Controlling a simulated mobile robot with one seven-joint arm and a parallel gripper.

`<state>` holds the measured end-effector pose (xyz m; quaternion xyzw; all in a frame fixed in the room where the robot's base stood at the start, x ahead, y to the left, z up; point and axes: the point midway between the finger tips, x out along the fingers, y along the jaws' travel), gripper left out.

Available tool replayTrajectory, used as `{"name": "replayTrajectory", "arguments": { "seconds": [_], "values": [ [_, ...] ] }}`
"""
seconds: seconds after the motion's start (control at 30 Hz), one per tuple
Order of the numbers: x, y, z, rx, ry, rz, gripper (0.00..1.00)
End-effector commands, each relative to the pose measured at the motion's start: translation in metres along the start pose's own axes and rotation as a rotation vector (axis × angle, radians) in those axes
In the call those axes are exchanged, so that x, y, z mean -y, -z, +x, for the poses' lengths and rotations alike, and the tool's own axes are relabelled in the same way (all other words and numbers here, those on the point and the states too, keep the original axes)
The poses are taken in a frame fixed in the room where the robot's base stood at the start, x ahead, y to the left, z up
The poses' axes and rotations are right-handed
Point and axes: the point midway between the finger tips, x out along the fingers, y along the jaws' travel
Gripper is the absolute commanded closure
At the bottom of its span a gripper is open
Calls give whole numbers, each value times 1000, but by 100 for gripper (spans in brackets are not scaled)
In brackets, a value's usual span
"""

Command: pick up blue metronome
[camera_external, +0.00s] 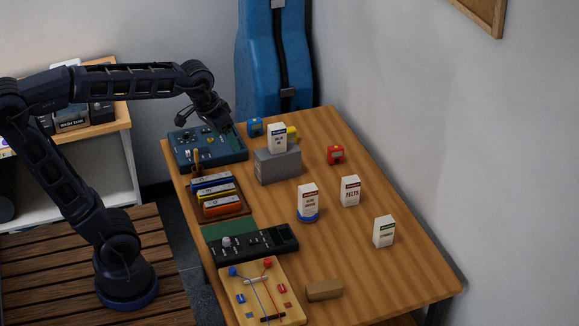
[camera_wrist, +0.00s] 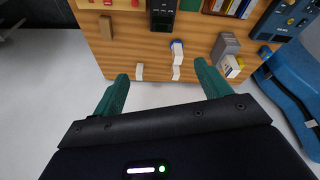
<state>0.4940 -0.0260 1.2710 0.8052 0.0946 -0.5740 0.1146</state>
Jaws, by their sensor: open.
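The blue metronome (camera_external: 255,127) is a small blue block with a pale face. It stands near the far end of the wooden table, behind the grey box and right of the blue panel device. My gripper (camera_external: 222,122) hangs above the blue panel device, to the left of the metronome and apart from it. In the wrist view my gripper (camera_wrist: 161,68) has its two green fingers spread wide with nothing between them.
A grey box (camera_external: 278,166) carries a white carton (camera_external: 277,138); a yellow block (camera_external: 292,132) is partly hidden behind it. The blue panel device (camera_external: 208,148) lies left. A red block (camera_external: 335,155) and more white cartons stand right. A blue instrument case (camera_external: 262,60) stands beyond the table.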

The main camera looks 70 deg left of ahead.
Motion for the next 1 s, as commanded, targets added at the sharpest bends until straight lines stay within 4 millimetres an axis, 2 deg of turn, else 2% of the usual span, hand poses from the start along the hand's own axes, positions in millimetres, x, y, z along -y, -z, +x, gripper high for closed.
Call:
{"name": "replayTrajectory", "arguments": {
  "seconds": [0.1, 0.47, 0.77, 1.0],
  "values": [
    [11, 37, 7, 20, 11, -80, 24],
    [60, 142, 40, 64, 48, -318, 24],
    [121, 218, 84, 98, 83, -516, 24],
    [182, 268, 130, 123, 116, -673, 24]
  ]
}}
